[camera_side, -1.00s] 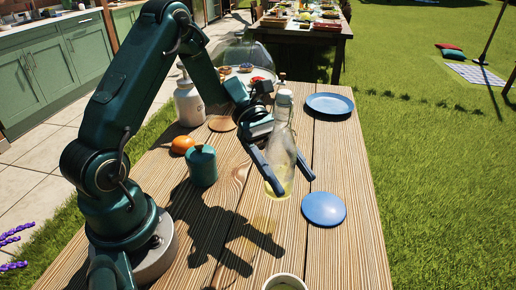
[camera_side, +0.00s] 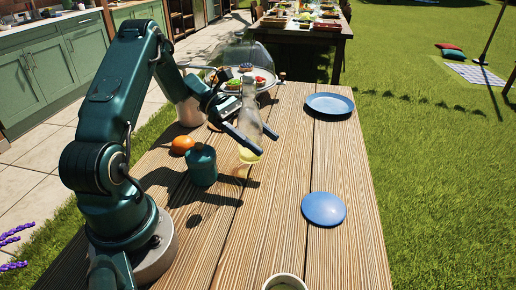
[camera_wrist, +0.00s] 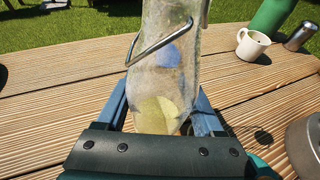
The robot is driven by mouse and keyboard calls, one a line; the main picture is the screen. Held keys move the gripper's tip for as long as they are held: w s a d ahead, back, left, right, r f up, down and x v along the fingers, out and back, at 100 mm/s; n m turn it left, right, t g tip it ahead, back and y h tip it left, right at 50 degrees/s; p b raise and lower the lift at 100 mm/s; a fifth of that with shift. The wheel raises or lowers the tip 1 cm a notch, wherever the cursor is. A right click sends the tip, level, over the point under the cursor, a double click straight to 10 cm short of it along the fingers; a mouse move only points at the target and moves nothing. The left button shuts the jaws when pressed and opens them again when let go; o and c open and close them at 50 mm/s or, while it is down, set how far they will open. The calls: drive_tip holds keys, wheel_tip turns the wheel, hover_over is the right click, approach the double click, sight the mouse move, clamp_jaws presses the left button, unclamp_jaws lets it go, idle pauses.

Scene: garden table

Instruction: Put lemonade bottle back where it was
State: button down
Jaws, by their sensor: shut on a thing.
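The clear glass lemonade bottle (camera_side: 250,115), with a little yellow liquid at its bottom, is between the two fingers of my gripper (camera_side: 265,144). My gripper is shut on it. The bottle is near upright and seems a little above the table, with its shadow and a pale yellow light patch below it. It stands just right of the teal lidded jar (camera_side: 203,166) and in front of the domed platter. In the wrist view the bottle (camera_wrist: 170,75) fills the middle, with its wire clasp in front and a blue finger on each side.
An orange fruit (camera_side: 182,144) lies by the jar. A pale canister (camera_side: 189,111) stands behind my arm, and a glass dome covers a platter (camera_side: 274,83) of snacks. A blue plate (camera_side: 329,104) and a blue disc (camera_side: 323,209) lie right; the planks between them are clear. A cup (camera_side: 285,283) stands in front.

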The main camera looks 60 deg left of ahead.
drive_tip(key=shift+f, duration=1.4)
unclamp_jaws()
drive_tip(key=shift+f, duration=0.15)
drive_tip(key=shift+a+r, duration=0.25)
drive_tip(key=shift+v, duration=3.5)
